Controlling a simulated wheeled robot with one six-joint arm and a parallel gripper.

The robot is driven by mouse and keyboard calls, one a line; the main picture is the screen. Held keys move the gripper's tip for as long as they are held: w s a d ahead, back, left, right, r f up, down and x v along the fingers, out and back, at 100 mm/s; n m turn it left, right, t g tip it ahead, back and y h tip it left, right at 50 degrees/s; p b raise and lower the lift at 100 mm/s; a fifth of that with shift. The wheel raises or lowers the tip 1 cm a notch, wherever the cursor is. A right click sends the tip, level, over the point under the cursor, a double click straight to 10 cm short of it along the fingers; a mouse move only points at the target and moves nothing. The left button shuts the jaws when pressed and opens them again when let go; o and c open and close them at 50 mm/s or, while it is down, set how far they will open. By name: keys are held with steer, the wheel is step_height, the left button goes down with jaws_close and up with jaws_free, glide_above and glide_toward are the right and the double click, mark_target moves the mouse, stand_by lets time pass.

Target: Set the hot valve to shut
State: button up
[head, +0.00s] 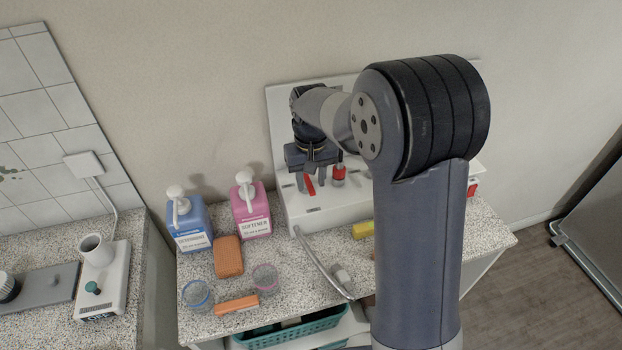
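A white panel unit (290,112) stands against the wall at the back of the speckled counter. A red lever (309,185) shows low on its front, slightly slanted, and a red round knob (338,174) sits just right of it. No label for the hot valve is readable. My gripper (312,183) points down at the panel. Its fingers look apart, one on each side of the red lever; I cannot tell whether they touch it. My arm hides the right part of the panel.
A blue detergent bottle (188,222) and a pink softener bottle (251,212) stand left of the panel. An orange sponge (228,257), small cups (196,293), a yellow block (362,230) and a grey hose (318,262) are on the counter. A teal basket (290,333) is below.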

steer(key=shift+f, duration=0.4)
steer(key=shift+c, duration=0.4)
jaws_close()
